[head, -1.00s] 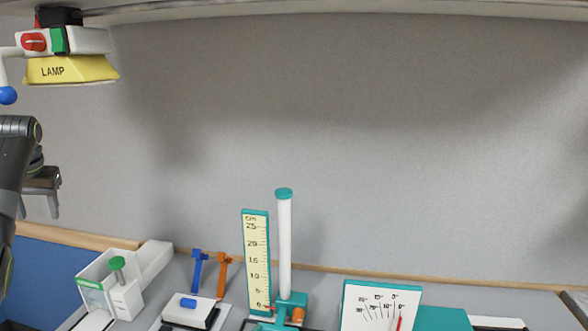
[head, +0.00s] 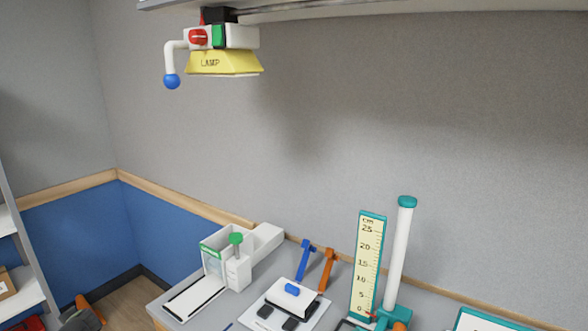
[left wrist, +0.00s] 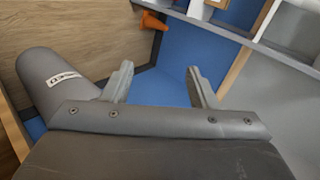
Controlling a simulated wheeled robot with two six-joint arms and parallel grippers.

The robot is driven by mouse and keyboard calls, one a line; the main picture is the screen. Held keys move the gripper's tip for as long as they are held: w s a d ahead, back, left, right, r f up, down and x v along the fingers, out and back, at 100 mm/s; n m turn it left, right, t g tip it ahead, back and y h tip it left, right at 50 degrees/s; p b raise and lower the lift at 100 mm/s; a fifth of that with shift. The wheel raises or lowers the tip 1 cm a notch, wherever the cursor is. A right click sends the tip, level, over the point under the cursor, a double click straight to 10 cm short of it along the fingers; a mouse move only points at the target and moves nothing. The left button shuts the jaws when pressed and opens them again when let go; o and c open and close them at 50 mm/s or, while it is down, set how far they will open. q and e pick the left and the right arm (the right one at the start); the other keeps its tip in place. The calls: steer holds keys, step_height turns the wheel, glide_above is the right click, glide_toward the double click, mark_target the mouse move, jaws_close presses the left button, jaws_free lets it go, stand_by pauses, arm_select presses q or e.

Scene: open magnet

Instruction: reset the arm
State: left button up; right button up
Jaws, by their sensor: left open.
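My left gripper (left wrist: 160,84) shows in the left wrist view with its two fingers apart and nothing between them. Behind it are a blue wall panel and a wooden floor. What the left gripper is near on the table cannot be told from the head view.
An orange cone (left wrist: 154,20) is on the floor.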

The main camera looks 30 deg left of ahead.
arm_select(q)
steer(key=s+a+f+m+t, duration=0.1)
steer(key=s+f+m, duration=0.25)
steer(key=s, duration=1.25)
steer(key=s+d+f+h, duration=0.3)
steer(key=s+d+f, duration=0.1)
steer(key=d+f, duration=0.8)
steer(key=d+f+n+h, duration=0.1)
steer(key=d+f, duration=0.6)
steer(key=d, duration=0.8)
steer(key=s+d+f+n+h+b, duration=0.1)
steer(key=d+f+h, duration=0.2)
steer(key=d+f, duration=0.5)
steer(key=s+d+f+n+h+b, duration=0.1)
steer(key=d+f, duration=0.6)
steer(key=d, duration=1.5)
steer(key=shift+f+g+h, duration=0.4)
steer(key=shift+h, duration=0.3)
